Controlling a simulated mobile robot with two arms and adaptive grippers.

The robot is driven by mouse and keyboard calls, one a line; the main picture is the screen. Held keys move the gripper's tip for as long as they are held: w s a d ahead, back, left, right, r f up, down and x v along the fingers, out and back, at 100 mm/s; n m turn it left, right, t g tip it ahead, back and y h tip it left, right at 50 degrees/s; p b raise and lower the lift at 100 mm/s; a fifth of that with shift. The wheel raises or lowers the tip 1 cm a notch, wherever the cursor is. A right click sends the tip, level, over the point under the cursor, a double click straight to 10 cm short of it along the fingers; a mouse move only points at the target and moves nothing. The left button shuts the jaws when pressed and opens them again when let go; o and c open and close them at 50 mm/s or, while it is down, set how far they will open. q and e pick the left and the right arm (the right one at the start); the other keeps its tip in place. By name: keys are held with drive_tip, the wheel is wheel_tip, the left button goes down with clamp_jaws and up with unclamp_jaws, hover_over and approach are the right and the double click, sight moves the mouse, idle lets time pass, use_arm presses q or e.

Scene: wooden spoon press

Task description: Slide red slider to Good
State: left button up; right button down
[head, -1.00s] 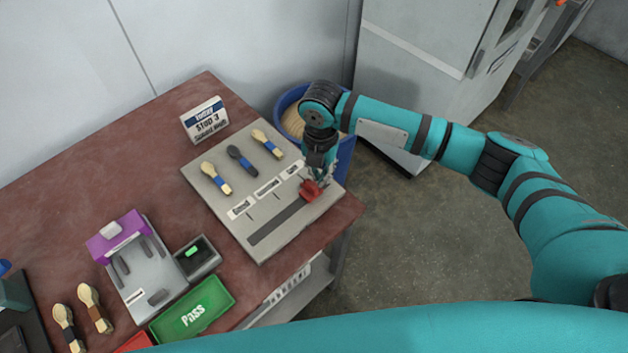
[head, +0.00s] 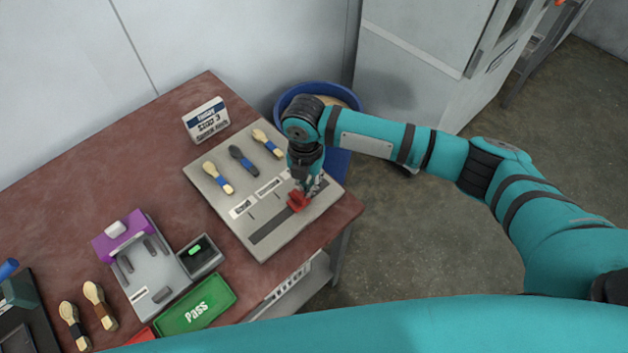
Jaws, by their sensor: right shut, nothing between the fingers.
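The red slider (head: 298,202) sits in the dark slot (head: 268,231) of a grey board (head: 222,206) on the table. It stands between the middle and the right end of the slot. Small white labels (head: 243,208) run along the slot; their words are too small to read, and one at the right is hidden by my arm. Three spoons, two with pale heads and one dark (head: 243,160), lie on the board above the labels. My right gripper (head: 307,190) points down, its shut fingers against or right beside the slider. My left gripper is not in view.
A purple and grey press fixture (head: 152,270), a small box with a green light (head: 200,257) and a green Pass tray (head: 195,305) stand left of the board. A sign (head: 206,121) stands behind it. A blue bin (head: 350,97) is beyond the table edge.

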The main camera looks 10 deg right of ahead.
drive_tip(key=shift+s+a+p, duration=0.3)
drive_tip(key=shift+s+a, duration=0.2)
drive_tip(key=shift+a, duration=0.25)
drive_tip(key=shift+s+a+p, duration=0.35)
drive_tip(key=shift+s+a, duration=0.15)
drive_tip(key=shift+a, duration=0.25)
drive_tip(key=shift+s+a+p, duration=0.3)
drive_tip(key=shift+s+a, duration=0.2)
drive_tip(key=shift+a, duration=0.25)
drive_tip(key=shift+s+a+p, duration=0.3)
drive_tip(key=shift+s+a, duration=0.4)
drive_tip(key=shift+a, duration=0.35)
drive_tip(key=shift+s+a+p, duration=0.3)
drive_tip(key=shift+s+a, duration=0.35)
drive_tip(key=shift+a, duration=0.35)
drive_tip(key=shift+d, duration=0.1)
drive_tip(key=shift+w+d+p, duration=0.3)
drive_tip(key=shift+w+d, duration=0.05)
drive_tip(key=shift+d, duration=0.1)
wheel_tip(320, 180, up, 7)
drive_tip(key=p, duration=0.7)
